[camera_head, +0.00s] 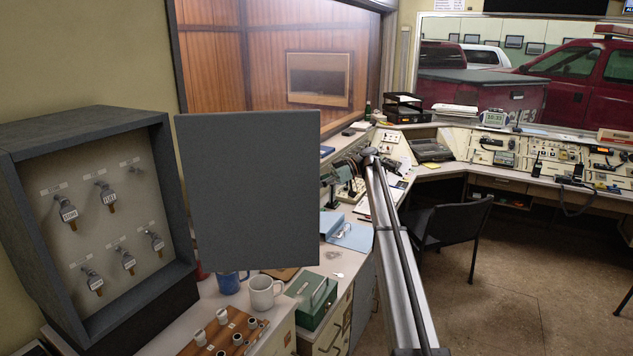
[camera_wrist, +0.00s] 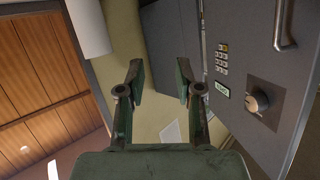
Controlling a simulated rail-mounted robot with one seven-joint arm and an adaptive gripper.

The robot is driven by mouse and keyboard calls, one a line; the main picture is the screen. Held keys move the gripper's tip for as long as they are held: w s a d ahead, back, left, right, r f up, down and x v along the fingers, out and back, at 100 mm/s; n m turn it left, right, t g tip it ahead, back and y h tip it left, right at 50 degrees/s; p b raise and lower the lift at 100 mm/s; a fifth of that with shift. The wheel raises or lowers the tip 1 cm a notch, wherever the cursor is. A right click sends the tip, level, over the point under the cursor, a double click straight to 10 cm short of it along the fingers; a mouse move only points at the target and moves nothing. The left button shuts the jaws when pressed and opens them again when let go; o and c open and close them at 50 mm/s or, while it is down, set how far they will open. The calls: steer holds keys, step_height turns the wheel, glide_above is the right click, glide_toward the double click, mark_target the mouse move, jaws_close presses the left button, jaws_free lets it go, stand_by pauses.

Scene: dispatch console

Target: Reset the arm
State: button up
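My gripper (camera_wrist: 161,78) shows in the wrist view with its two dark green fingers apart and nothing between them. A cream-coloured surface lies behind the gap. To the right of the fingers is a grey panel (camera_wrist: 236,38) with a keypad (camera_wrist: 221,60), a small green display (camera_wrist: 222,90), a round dial (camera_wrist: 257,102) and a handle (camera_wrist: 284,25). The fingers appear apart from it. I cannot make out my gripper in the head view.
A key cabinet (camera_head: 89,120) stands open at left, its grey door (camera_head: 247,190) swung out over the counter. Mugs (camera_head: 265,292), a green cash box (camera_head: 311,300) and a wooden cup rack (camera_head: 222,335) sit below.

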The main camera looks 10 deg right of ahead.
stand_by(0.4)
steer(key=s+a+f+m+t+h, duration=0.1)
steer(key=s+f+m+h, duration=0.35)
steer(key=s+f, duration=0.9)
steer(key=s+a+f+m+t+h, duration=0.15)
steer(key=s+f+m, duration=0.55)
steer(key=s+f, duration=0.7)
steer(key=s+d+f+m+h, duration=0.25)
steer(key=s+f, duration=0.35)
steer(key=s, duration=0.3)
steer(key=s+d+f+m+h, duration=0.25)
steer(key=s+f, duration=0.25)
steer(key=s, duration=0.4)
steer(key=s+d+f+m+h, duration=0.25)
steer(key=s+f, duration=0.35)
steer(key=s, duration=0.3)
steer(key=s+f+g+b, duration=0.5)
steer(key=s+f, duration=1.8)
steer(key=s, duration=0.5)
steer(key=shift+f+g+b, duration=0.35)
steer(key=shift+f+g, duration=0.05)
steer(key=shift+g, duration=0.35)
steer(key=shift+h, duration=0.25)
